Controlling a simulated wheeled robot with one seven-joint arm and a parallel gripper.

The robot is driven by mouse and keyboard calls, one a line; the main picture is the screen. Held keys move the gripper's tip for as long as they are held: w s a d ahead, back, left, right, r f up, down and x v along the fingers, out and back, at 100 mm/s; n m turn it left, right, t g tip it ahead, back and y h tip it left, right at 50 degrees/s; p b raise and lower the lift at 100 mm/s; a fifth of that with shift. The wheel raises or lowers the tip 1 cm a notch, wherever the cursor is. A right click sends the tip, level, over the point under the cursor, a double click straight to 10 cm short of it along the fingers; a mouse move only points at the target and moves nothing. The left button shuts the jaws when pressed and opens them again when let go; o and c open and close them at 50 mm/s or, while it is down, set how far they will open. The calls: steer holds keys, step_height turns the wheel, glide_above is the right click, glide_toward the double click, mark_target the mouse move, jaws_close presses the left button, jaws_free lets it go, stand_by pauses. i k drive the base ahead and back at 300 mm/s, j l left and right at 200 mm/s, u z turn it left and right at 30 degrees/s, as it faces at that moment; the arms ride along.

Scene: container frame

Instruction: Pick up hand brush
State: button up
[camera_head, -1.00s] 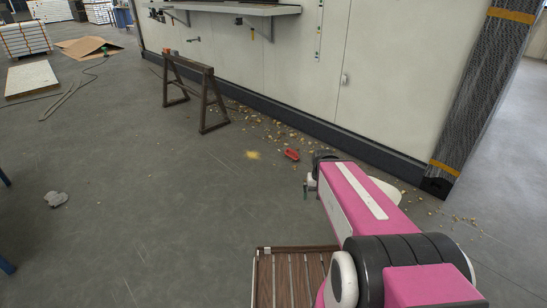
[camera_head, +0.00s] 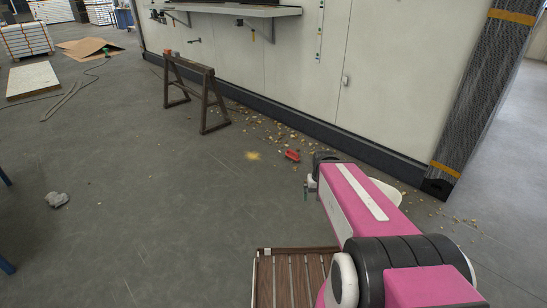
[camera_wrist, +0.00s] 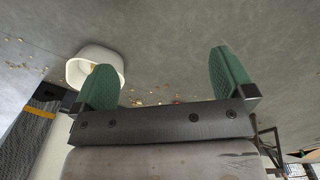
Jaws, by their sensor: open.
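A small red object (camera_head: 292,155) lies on the floor among wood chips, near the foot of the white wall. It is too small to tell surely whether it is the hand brush, and I see no other clear hand brush. My gripper shows in the wrist view (camera_wrist: 160,70) with its two green fingers wide apart and nothing between them. In the head view its end is mostly hidden by my pink arm, just right of and nearer than the red object. The red object is not clear in the wrist view.
A white container (camera_wrist: 92,66) stands beside the left finger; my arm partly hides it in the head view. A brown sawhorse (camera_head: 205,98) stands left of the chips. A grey crumpled lump (camera_head: 57,199) lies far left. The middle floor is clear.

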mark_target(289, 153)
steer(key=i+j+u, duration=0.3)
steer(key=i, duration=0.2)
steer(key=i+j+u, duration=0.15)
steer(key=i+u, duration=0.2)
steer(key=i+j, duration=0.1)
steer(key=i, duration=0.75)
steer(key=i+j+u, duration=0.1)
steer(key=i, duration=0.8)
steer(key=i+j+z, duration=0.1)
steer(key=i+z, duration=0.2)
steer(key=z, duration=0.2)
steer(key=i+j+z, duration=0.2)
steer(key=z, duration=0.25)
steer(key=i+j+z, duration=0.35)
steer(key=z, duration=0.15)
steer(key=i+j+z, duration=0.2)
steer(key=j+z, duration=0.3)
steer(key=i+j+z, duration=0.15)
steer(key=j+z, duration=0.15)
steer(key=z, duration=0.15)
steer(key=j+z, duration=0.5)
